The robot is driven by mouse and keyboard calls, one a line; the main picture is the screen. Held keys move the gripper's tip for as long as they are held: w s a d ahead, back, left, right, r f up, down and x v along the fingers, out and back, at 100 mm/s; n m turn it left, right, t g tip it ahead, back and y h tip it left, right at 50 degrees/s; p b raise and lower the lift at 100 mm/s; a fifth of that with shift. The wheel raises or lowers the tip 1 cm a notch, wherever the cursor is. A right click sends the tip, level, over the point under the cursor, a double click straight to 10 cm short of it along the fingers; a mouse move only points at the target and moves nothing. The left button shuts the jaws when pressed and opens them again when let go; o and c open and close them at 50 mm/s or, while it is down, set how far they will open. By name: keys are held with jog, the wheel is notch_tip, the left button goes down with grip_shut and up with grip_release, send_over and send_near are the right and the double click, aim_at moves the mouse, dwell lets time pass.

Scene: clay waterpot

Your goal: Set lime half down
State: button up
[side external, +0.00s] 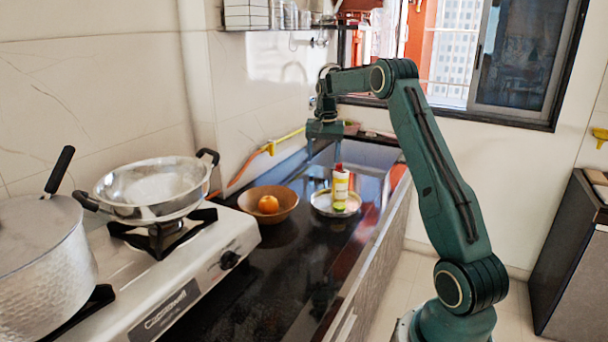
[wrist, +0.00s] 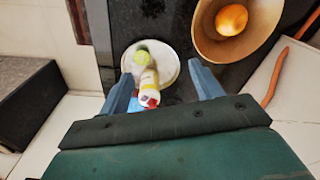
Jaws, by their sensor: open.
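The lime half (wrist: 142,57) is on a pale round plate (wrist: 170,66), next to a white and yellow bottle (wrist: 149,82) with a red cap. In the side external view, a bit of green lime (side external: 339,208) shows at the front foot of the bottle (side external: 340,188), on the plate (side external: 317,204). My gripper (side external: 324,154) is above the plate, pointing down, with its fingers apart. In the wrist view my gripper (wrist: 161,72) spans the plate with nothing held between its fingers. Whether the lime touches the bottle is unclear.
A brown bowl (side external: 287,206) holding an orange fruit (side external: 268,204) stands left of the plate. Further left is a white stove (side external: 222,245) with a metal pan (side external: 150,190) and a large pot (side external: 40,245). The dark counter in front of the bowl is clear.

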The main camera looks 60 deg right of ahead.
jog(key=s+a+r+n+t, duration=0.1)
jog(key=s+a+r+n, duration=0.1)
jog(key=a+r, duration=0.45)
jog(key=s+a+r+n+t, duration=0.1)
jog(key=s+a+r+n, duration=0.2)
jog(key=a, duration=0.7)
jog(key=s+a+r+n, duration=0.2)
jog(key=a+r, duration=0.2)
jog(key=a, duration=0.5)
jog(key=s+a+f+n+t, duration=0.1)
jog(key=s+a+f+n, duration=0.1)
jog(key=s+a, duration=0.5)
jog(key=s+a+f+n+t, duration=0.2)
jog(key=s+a+n, duration=0.2)
jog(key=s+a, duration=0.3)
jog(key=shift+s+n+y, duration=0.3)
jog(key=shift+s+n, duration=0.1)
jog(key=shift+s, duration=1.7)
jog(key=shift+f, duration=0.1)
